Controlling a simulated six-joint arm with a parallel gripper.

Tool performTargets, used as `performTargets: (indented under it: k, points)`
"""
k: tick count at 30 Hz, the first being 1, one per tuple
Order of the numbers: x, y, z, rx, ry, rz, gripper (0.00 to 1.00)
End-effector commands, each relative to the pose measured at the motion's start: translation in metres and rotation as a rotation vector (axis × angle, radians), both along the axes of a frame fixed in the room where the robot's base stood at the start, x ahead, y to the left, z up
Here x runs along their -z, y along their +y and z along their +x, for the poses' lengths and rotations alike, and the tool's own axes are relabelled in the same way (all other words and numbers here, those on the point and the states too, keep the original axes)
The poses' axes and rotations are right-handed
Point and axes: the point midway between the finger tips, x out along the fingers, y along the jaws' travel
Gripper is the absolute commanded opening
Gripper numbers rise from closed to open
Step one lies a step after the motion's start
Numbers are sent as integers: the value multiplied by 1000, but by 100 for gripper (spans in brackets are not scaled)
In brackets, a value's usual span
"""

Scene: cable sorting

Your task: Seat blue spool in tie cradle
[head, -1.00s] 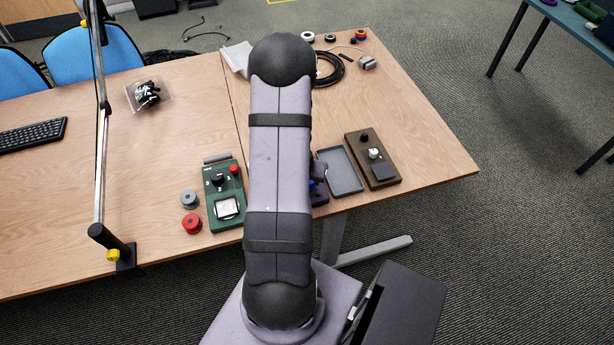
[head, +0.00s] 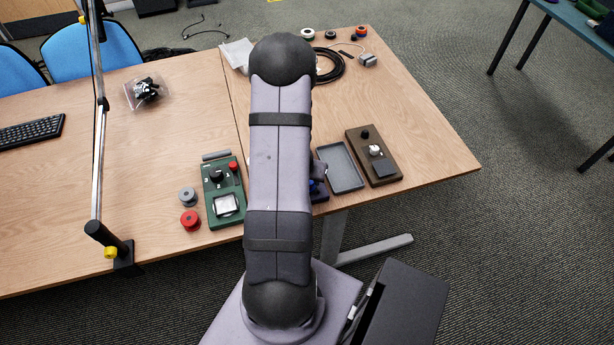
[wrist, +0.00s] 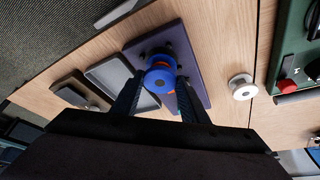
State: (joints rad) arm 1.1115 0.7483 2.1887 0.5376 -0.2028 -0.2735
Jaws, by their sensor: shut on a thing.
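The blue spool (wrist: 160,79) has an orange band under its upper flange. In the wrist view it sits between the two dark fingers of my gripper (wrist: 158,86), which is shut on it. It is over a dark purple board (wrist: 189,48) with dark posts near it. This board looks like the tie cradle's base. Whether the spool touches the board or hovers above it I cannot tell. In the head view my arm hides most of the board, and only a bit of blue (head: 315,188) shows beside the arm.
A grey tray (head: 341,187) and a brown block (head: 362,139) with knobs stand right of the arm. A white spool (wrist: 242,87) stands between the purple board and green panel.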

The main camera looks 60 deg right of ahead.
Motion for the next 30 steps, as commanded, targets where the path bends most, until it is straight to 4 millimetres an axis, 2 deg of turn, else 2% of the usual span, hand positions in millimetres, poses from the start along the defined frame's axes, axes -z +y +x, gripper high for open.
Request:
performTargets:
  k: [14, 30]
  points:
    - [0, 0, 0, 0, 0, -1, 15]
    - [11, 0, 0, 0, 0, -1, 15]
